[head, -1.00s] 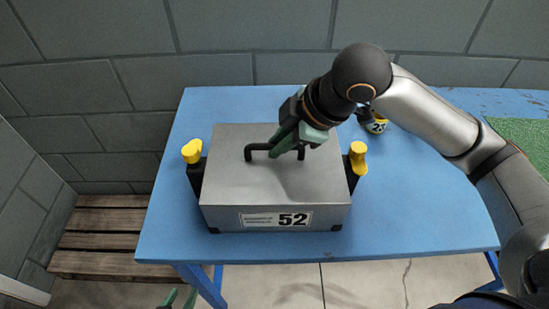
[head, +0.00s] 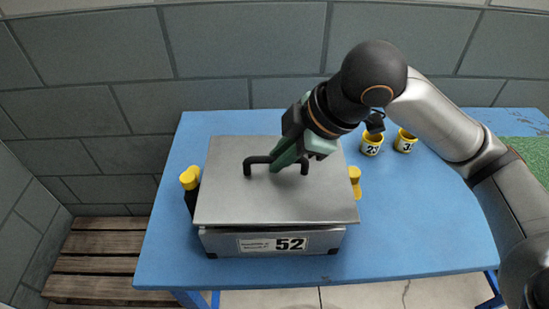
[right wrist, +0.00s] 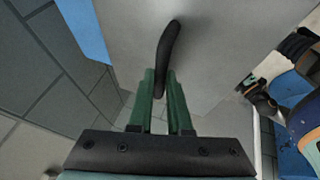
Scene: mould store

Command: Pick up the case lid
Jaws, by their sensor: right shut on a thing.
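The case lid (head: 235,205) is a flat grey metal plate with a black bar handle (head: 259,159) on top. My right gripper (head: 279,164) is shut on the handle and holds the lid just above the grey case (head: 222,244) marked 52. The lid's front edge stands clear of the case's front wall, and the lid hides the case's inside. In the right wrist view the black handle (right wrist: 168,48) runs between the green fingers (right wrist: 162,85), with the lid's grey top (right wrist: 215,45) beyond. My left gripper is out of view.
The case stands on a blue table (head: 420,220). Yellow-topped black clamps flank it at left (head: 189,178) and right (head: 355,181). Two yellow numbered cups (head: 371,146) (head: 404,142) stand at the back right. A slatted wooden bench (head: 95,258) is at left, a block wall behind.

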